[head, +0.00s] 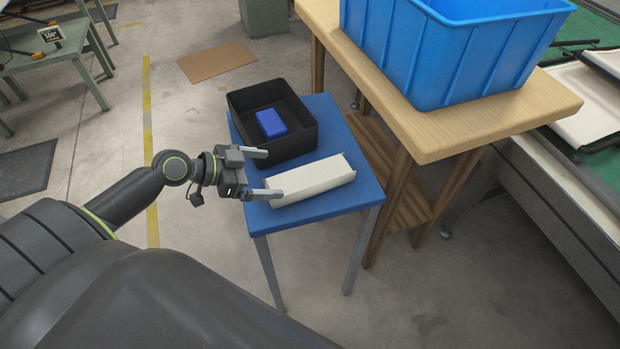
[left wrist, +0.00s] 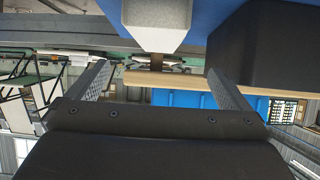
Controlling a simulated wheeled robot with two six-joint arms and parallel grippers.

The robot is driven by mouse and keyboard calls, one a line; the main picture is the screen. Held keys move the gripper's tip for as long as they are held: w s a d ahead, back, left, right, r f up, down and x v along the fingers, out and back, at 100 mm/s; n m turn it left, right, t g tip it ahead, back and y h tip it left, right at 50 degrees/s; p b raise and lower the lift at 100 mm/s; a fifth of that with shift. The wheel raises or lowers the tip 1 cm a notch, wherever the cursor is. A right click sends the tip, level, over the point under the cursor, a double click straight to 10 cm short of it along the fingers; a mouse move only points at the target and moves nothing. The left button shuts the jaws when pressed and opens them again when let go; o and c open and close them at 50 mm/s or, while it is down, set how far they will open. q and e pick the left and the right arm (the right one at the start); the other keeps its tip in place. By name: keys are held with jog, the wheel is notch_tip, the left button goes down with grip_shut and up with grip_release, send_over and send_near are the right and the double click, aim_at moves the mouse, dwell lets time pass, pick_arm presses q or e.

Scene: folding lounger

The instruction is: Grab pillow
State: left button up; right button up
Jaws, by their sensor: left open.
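A long cream-white padded piece, which looks like the pillow (head: 312,181), lies on the blue-topped table (head: 340,203) near its front edge. My left gripper (head: 265,174) is open and empty at the left edge of the table, its fingers pointing toward the pillow's near end. One fingertip appears close to that end; I cannot tell whether it touches. In the left wrist view, which looks upside down, the pale pillow end (left wrist: 157,22) shows at the top, ahead of the gap between the spread fingers of the gripper (left wrist: 157,72). My right gripper is not in view.
A black open bin (head: 301,146) with a blue block (head: 271,123) in it stands on the table behind the pillow. A wooden bench (head: 450,135) with a big blue crate (head: 450,55) adjoins at the right. Open floor lies left and in front.

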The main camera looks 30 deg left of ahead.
aim_at(303, 177)
pick_arm(q)
jog(key=p+x, duration=0.1)
jog(key=x, duration=0.5)
jog(key=shift+w+d+f, duration=0.15)
jog(key=shift+w+d, duration=0.1)
jog(key=shift+d, duration=0.05)
jog(key=p+x, duration=0.1)
jog(key=x, duration=0.2)
jog(key=shift+s+d+f, duration=0.1)
jog(key=shift+d+f, duration=0.05)
jog(key=shift+w+d+f, duration=0.3)
jog(key=shift+w+f, duration=0.05)
jog(key=shift+c, duration=0.3)
jog(key=c, duration=1)
